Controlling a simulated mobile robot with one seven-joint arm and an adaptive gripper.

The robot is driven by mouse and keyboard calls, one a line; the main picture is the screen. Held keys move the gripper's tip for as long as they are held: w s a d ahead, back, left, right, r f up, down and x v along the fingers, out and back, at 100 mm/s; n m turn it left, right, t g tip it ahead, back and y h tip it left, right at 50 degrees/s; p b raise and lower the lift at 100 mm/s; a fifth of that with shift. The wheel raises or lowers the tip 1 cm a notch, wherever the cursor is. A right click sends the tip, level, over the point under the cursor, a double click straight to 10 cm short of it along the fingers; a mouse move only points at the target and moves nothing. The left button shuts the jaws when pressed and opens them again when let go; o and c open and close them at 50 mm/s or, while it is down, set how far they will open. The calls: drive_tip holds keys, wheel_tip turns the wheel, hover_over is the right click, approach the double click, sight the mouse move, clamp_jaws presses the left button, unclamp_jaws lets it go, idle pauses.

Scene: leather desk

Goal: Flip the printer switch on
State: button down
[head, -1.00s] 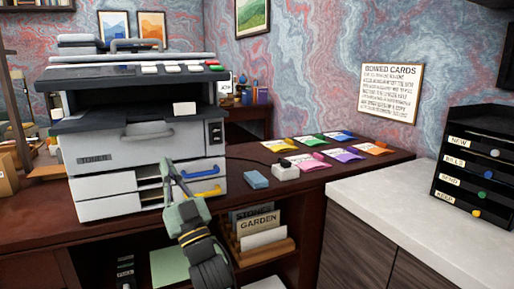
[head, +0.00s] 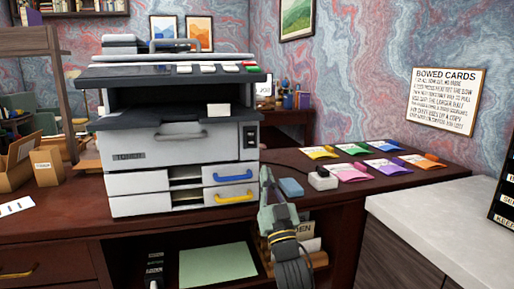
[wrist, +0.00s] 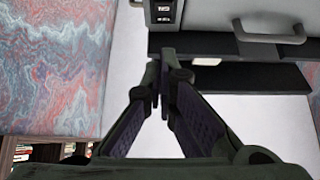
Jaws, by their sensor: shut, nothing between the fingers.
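The printer (head: 180,146) is a white and dark grey machine on the brown desk. Its small dark switch panel (head: 250,136) is on the right of the front face, above the drawers. The switch panel also shows at the top of the wrist view (wrist: 164,11), beyond the fingertips; its on or off position is too small to tell. My gripper (head: 265,172) is shut and empty, pointing up near the printer's lower right edge, below the panel. In the wrist view my gripper's fingertips (wrist: 157,72) are together, apart from the panel in the picture.
A blue drawer handle (head: 229,177) and a yellow one (head: 234,197) stick out left of my gripper. A blue block (head: 291,187), a white power strip (head: 322,179) and several coloured cards lie to the right. A white counter (head: 425,218) stands at the right.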

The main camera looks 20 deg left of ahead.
sight(253, 134)
drive_tip(key=w+a+r+p, duration=0.1)
drive_tip(key=w+a, duration=0.1)
drive_tip(key=w+a+r+p, duration=0.1)
drive_tip(key=w+a+r, duration=0.1)
drive_tip(key=w, duration=0.1)
drive_tip(key=w+a+r+p, duration=0.1)
drive_tip(key=w, duration=0.2)
drive_tip(key=shift+w+a+r, duration=0.25)
drive_tip(key=shift+a, duration=0.15)
